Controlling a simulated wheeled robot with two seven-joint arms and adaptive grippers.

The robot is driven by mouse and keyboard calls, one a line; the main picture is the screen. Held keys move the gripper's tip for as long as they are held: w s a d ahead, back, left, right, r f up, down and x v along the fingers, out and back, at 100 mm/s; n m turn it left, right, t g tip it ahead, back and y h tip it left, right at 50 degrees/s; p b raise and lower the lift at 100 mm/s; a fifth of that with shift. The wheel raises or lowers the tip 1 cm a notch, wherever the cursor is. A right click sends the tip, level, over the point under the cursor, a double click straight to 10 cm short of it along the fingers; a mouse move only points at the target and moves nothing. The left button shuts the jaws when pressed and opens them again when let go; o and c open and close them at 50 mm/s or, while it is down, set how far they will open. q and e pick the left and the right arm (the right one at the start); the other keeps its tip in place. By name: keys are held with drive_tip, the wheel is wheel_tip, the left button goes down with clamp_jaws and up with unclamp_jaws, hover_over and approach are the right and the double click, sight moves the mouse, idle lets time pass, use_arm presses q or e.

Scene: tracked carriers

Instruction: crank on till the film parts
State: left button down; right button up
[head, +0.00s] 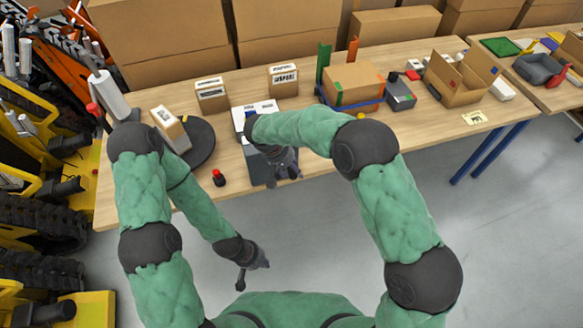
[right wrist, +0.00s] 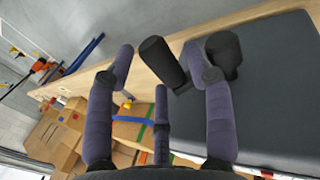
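My right gripper (head: 285,172) is over a dark grey flat-topped unit (head: 258,166) at the table's front edge. In the right wrist view its fingers (right wrist: 160,75) are spread apart. A black crank-like knob (right wrist: 162,62) shows between the fingertips, and a second black knob (right wrist: 223,52) stands beside it on the dark grey top (right wrist: 270,90); I cannot tell whether the fingers touch either. A round black turntable (head: 203,142) carries a pale carton (head: 170,128). A white roll (head: 110,95) stands left of it. No film is clearly visible. My left gripper (head: 252,262) hangs low before the table; its fingers are too small to read.
A red-topped black button (head: 218,178) sits at the table's front edge. Labelled cartons (head: 211,93) (head: 283,79), a strapped brown box (head: 352,82) and an open carton (head: 462,77) stand farther back. Yellow machinery (head: 40,210) crowds the left. The floor (head: 500,220) at right is clear.

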idle(0.3)
drive_tip(key=v, duration=1.2)
idle(0.3)
